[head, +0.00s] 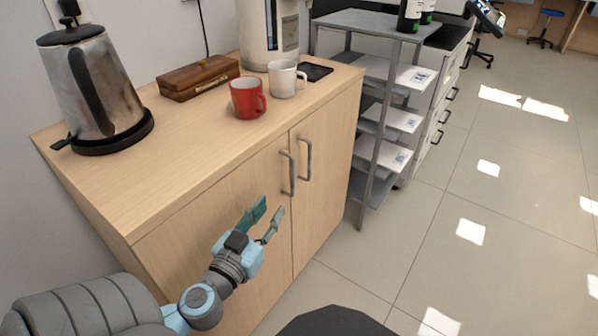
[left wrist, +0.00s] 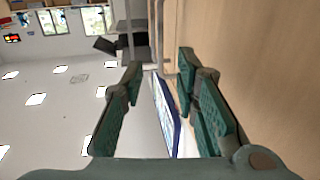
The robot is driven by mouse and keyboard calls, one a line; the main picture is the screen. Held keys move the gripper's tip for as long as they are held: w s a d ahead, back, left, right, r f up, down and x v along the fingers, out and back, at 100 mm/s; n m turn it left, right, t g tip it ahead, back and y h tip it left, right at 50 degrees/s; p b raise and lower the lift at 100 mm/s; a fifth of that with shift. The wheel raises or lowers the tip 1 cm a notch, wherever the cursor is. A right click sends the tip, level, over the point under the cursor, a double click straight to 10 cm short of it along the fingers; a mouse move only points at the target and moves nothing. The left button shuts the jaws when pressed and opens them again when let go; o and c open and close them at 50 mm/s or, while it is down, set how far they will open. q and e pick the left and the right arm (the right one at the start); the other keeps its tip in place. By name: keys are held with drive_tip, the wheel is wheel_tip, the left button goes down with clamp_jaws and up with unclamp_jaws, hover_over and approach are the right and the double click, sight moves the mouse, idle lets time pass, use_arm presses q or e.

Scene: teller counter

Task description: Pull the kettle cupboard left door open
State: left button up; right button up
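The kettle cupboard (head: 222,210) is pale wood with two front doors, both shut. The left door (head: 185,240) has a grey vertical bar handle (head: 287,172) near its right edge. The right door (head: 330,150) has a matching handle (head: 305,158) beside it. My left gripper (head: 272,207) is in front of the left door, a little below and left of its handle, apart from it. Its fingers are spread and empty in the left wrist view (left wrist: 160,65), with the wooden front (left wrist: 255,75) on the right. My right gripper is not in view.
On the cupboard top stand a steel kettle (head: 92,85), a wooden box (head: 198,77), a red mug (head: 247,98) and a white mug (head: 286,79). A grey shelf rack (head: 370,150) stands right of the cupboard. The tiled floor (head: 460,240) in front is clear.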

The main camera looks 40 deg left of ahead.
sight(292, 179)
use_arm(q)
drive_tip(key=x, duration=1.2)
drive_tip(key=shift+w, duration=0.35)
drive_tip(key=shift+c, duration=0.6)
clamp_jaws()
